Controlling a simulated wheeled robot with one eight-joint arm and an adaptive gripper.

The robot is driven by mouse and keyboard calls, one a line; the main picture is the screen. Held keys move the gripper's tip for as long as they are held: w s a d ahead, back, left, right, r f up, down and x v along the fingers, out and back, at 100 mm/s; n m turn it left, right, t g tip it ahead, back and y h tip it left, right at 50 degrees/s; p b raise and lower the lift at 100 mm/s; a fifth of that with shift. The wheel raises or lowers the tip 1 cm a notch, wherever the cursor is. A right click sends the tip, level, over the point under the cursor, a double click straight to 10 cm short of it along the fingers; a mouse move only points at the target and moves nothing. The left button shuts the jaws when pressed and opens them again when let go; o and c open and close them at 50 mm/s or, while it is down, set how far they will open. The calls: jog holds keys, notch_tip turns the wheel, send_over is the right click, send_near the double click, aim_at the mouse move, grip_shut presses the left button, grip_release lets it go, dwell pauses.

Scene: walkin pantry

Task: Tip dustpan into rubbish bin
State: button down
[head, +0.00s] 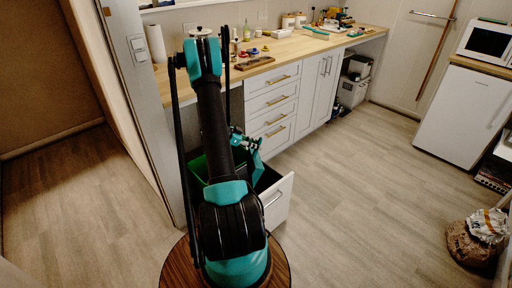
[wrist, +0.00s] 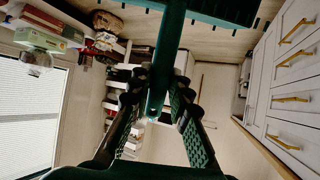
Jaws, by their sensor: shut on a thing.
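My gripper (wrist: 157,92) is shut on the teal handle of the dustpan (wrist: 225,14) in the wrist view. The handle runs between the two fingers, and the pan with its toothed edge spreads across the top of that picture. In the head view my gripper (head: 238,141) is partly behind my arm, above the open drawer. The dustpan (head: 257,167) shows as a teal piece hanging below it. A green bin (head: 198,168) and a dark bin (head: 268,180) sit in the pulled-out drawer. The dustpan's contents and most of the bins are hidden.
The white drawer front (head: 279,201) stands out from the cabinets. The wooden counter (head: 290,47) above carries a board, jars and small items. A brown sack (head: 470,245) lies at the right. The middle floor is clear.

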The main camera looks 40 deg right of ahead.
notch_tip(320, 180, down, 2)
jog(key=shift+f, duration=0.15)
notch_tip(320, 180, up, 3)
jog(key=shift+f, duration=1.55)
jog(key=shift+r, duration=0.1)
